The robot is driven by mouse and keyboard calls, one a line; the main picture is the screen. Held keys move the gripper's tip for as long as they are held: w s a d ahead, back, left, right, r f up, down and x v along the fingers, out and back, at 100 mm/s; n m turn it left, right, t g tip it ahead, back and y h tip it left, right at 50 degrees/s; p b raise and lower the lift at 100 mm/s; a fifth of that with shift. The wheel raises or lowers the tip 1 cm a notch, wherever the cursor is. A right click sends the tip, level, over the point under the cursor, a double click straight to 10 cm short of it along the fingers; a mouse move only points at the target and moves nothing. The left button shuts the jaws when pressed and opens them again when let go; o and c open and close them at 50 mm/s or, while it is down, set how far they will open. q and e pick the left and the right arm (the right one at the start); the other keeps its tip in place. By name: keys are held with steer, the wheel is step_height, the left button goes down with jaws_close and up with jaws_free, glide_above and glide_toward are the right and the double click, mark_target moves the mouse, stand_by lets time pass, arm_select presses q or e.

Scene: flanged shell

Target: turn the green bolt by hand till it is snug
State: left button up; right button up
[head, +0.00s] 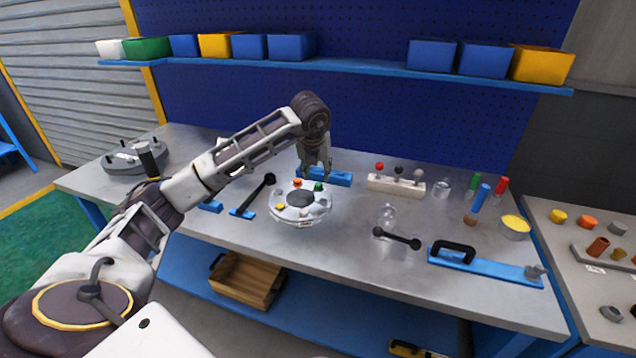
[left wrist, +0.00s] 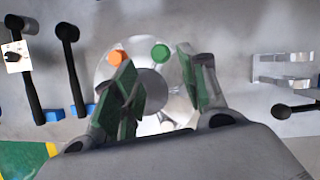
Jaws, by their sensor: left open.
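The flanged shell (head: 287,213) is a pale round part with a dark centre, lying on the grey workbench. The green bolt (head: 318,187) stands on its far right rim; in the left wrist view the green bolt (left wrist: 160,53) shows as a round head beyond the open jaws. An orange bolt (head: 297,183) stands beside it on the rim, also in the left wrist view (left wrist: 117,57). My left gripper (head: 315,173) points down just above the far side of the shell. Its green-padded fingers (left wrist: 156,66) are apart with nothing between the pads. My right gripper is not in view.
A blue block (head: 338,179) lies behind the shell. A dark-handled tool (head: 258,192) stands to its left. A glass piece (head: 388,214) and a black bar (head: 397,239) lie to its right. A white stand with coloured knobs (head: 396,187) is at back right.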

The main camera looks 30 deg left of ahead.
mark_target(318, 185)
arm_select(q)
steer(key=x, duration=0.4)
steer(key=shift+w+f, duration=0.1)
steer(key=shift+f, duration=0.15)
steer(key=shift+x, duration=1)
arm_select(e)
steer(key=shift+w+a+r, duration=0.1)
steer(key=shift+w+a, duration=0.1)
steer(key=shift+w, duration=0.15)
arm_select(q)
jaws_close()
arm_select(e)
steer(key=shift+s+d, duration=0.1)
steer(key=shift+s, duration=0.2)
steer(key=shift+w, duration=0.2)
